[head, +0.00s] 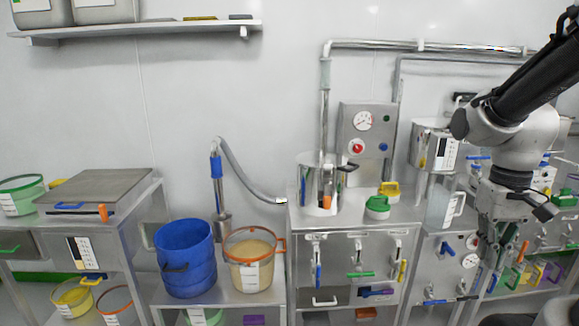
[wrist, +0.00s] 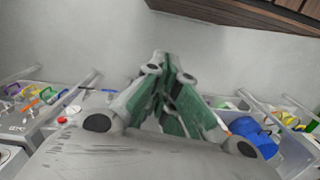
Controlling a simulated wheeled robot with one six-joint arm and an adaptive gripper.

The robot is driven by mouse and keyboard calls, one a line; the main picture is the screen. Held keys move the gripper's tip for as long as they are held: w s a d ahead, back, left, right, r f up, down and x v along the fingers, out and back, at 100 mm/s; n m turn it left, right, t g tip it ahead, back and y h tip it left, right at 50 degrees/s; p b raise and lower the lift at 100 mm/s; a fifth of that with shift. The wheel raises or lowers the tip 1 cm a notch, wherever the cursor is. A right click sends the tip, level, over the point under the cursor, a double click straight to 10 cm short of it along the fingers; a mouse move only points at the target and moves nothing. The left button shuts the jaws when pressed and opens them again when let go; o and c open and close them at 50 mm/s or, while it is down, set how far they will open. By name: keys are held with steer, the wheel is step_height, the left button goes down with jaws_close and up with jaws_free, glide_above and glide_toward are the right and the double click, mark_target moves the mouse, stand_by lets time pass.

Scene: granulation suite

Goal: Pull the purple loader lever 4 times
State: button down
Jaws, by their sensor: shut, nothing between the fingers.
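Several coloured levers hang on the cabinet front at the far right of the head view. A purple lever (head: 537,273) is among them, beside yellow and green ones.
A wall shelf (head: 140,29) is at upper left. The wall above is mostly bare.

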step_height(320, 180, up, 9)
steer(key=s+a+n+t, duration=0.1)
steer(key=s+a+t, duration=0.1)
steer(key=t, duration=0.3)
steer(key=shift+s+a+f, duration=0.2)
steer(key=shift+s+a, duration=0.1)
steer(key=shift+s, duration=0.15)
